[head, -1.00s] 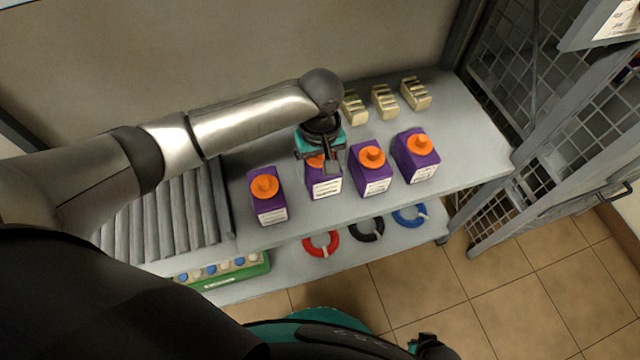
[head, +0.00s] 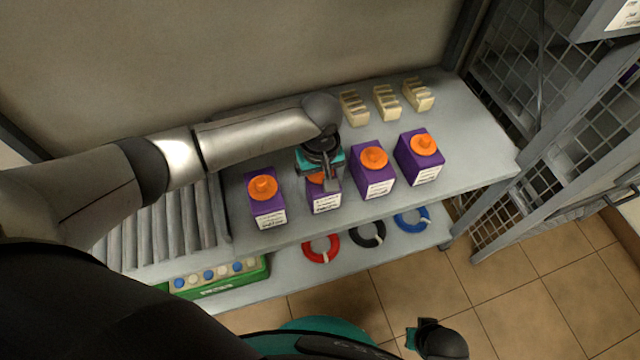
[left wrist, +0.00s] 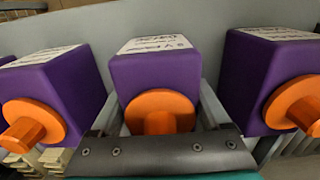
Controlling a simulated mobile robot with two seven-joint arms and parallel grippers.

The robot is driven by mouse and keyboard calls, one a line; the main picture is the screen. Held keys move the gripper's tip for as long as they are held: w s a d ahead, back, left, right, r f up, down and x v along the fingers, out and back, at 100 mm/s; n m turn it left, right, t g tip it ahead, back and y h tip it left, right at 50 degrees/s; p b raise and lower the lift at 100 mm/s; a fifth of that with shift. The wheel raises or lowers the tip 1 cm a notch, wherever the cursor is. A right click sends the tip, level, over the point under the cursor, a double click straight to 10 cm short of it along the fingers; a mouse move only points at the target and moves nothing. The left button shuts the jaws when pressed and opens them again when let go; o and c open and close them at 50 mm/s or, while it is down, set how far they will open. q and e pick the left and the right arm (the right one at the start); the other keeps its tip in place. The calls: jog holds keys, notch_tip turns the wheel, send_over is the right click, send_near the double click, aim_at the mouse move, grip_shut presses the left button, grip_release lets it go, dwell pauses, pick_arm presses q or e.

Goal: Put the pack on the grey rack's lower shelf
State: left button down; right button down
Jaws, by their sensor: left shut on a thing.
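Several purple packs with orange knobs stand in a row on the upper grey shelf. My left gripper (head: 327,182) is over the second pack from the left (head: 326,203), its jaws shut on it. In the left wrist view the held pack (left wrist: 155,75) sits between the fingers, its orange knob close to the gripper body; it appears to stand upright on the shelf. The arm hides part of it in the head view. The grey lower shelf (head: 292,279) shows below the upper one. A dark, teal-edged part of my right arm (head: 438,342) shows at the bottom; its fingers cannot be made out.
Neighbouring packs (head: 266,203) (head: 373,173) stand close on both sides. Cream blocks (head: 387,103) are behind. The lower shelf holds red (head: 321,249), black (head: 367,234) and blue (head: 411,219) rings and a green tray (head: 225,287). Rollers (head: 165,225) lie left, a mesh cage (head: 575,140) right.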

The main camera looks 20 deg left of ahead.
pick_arm(q)
jog(key=shift+w, duration=0.1)
grip_release()
jog(key=shift+f, duration=0.1)
jog(key=shift+r, duration=0.4)
jog(key=shift+r+p, duration=0.3)
jog(key=shift+p, duration=0.05)
notch_tip(320, 180, up, 3)
jog(key=shift+r+p, duration=0.1)
jog(key=shift+p, duration=0.65)
notch_tip(320, 180, up, 6)
jog(key=p, duration=0.2)
jog(key=shift+p, duration=0.4)
jog(key=shift+r+p, duration=0.3)
jog(key=shift+r, duration=0.55)
pick_arm(e)
jog(key=s+d+f, duration=0.4)
jog(key=s+d, duration=0.2)
jog(key=s, duration=0.2)
jog(key=shift+s+h, duration=0.3)
jog(key=shift+s, duration=0.1)
jog(key=shift+f, duration=0.1)
